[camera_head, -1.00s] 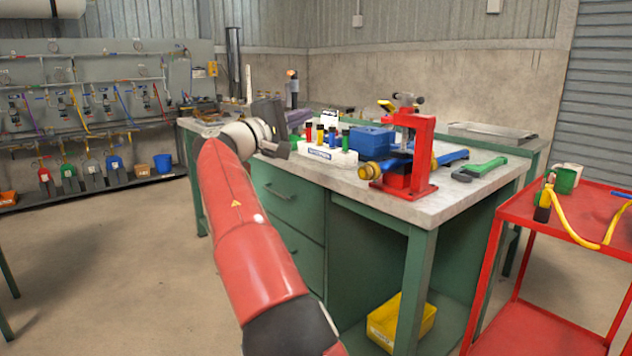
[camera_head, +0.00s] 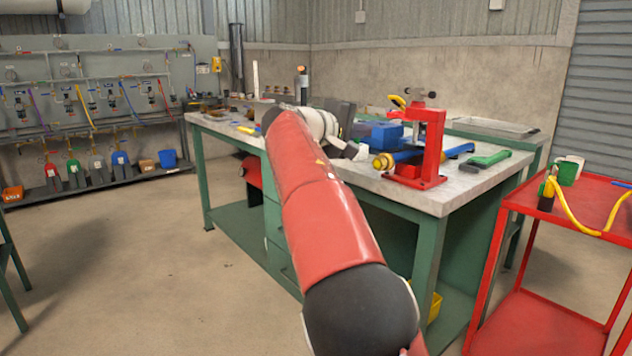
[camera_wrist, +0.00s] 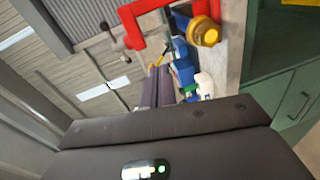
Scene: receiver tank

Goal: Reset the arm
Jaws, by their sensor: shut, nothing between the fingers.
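My red and white arm reaches out over the green workbench (camera_head: 455,192) in the head view. The dark body of my gripper is at the arm's far end, in front of the bench-top items; its fingertips are hard to make out there. In the wrist view my gripper's two grey fingers (camera_wrist: 159,72) lie close together, shut and empty. They point toward the bench-top items, and I see no contact with anything.
A red press stand (camera_head: 432,145) is right of my gripper, with a blue cylinder with a yellow end (camera_head: 384,162) beside it. A blue box (camera_head: 387,134) sits behind. A red cart (camera_head: 590,215) stands right; open floor (camera_head: 110,265) lies left.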

